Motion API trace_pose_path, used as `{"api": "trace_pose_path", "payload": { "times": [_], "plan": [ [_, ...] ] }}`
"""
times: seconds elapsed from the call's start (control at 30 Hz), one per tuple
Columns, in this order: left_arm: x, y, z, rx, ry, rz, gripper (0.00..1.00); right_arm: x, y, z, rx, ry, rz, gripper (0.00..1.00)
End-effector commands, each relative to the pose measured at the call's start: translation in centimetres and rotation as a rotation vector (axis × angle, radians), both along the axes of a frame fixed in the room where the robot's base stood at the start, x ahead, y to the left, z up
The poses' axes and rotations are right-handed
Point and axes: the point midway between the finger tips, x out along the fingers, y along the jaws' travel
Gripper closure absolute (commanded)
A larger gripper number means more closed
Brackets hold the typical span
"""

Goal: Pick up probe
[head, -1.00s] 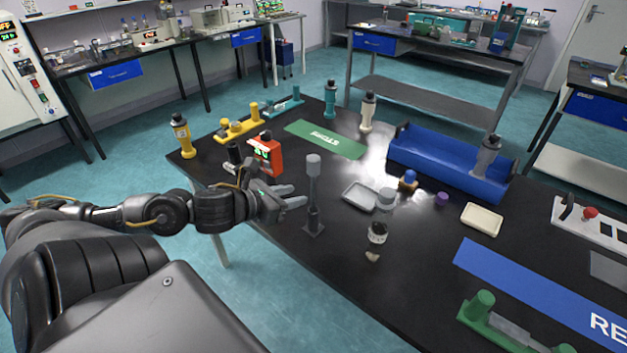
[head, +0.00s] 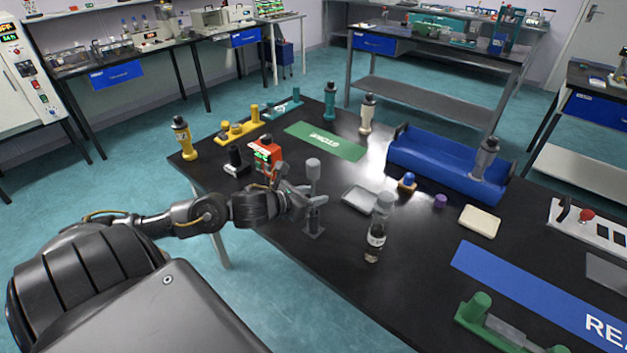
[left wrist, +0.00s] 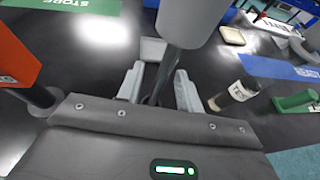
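I take the probe (head: 313,168) to be the grey-capped piece on a thin stem, standing upright in a small dark stand (head: 314,232) near the table's front edge. My left gripper (head: 302,197) is at the stem, below the grey cap. In the left wrist view the probe's grey cap (left wrist: 193,18) fills the top middle. The fingers of my left gripper (left wrist: 160,78) stand apart, one on each side of the stem, with gaps showing. The stem's lower part is partly hidden by the fingers. My right gripper is not in view.
A clear labelled bottle (head: 376,238) stands just right of the probe. A grey tray (head: 357,200) lies behind it. A red device (head: 265,158) stands to the left. A blue carrier (head: 450,172) is at the back right. The table between the bottle and blue mat (head: 535,290) is clear.

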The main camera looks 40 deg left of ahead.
Motion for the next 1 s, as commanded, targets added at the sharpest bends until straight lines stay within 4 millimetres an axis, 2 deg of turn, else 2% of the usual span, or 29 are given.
{"api": "trace_pose_path", "payload": {
  "times": [0.13,0.43,0.7,1.0],
  "plan": [
    [1.6,-0.2,-0.4,-0.002,-0.002,0.002,0.64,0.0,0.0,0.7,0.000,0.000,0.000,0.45],
    [2.0,-0.2,-0.8,0.001,0.000,0.000,0.64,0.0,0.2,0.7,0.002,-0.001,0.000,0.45],
    [1.9,-0.2,-0.8,0.001,0.000,0.000,0.98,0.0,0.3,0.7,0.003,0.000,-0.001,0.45],
    [1.9,-0.2,-0.7,0.001,0.000,0.000,1.00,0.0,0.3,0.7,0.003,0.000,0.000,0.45]
  ]
}}
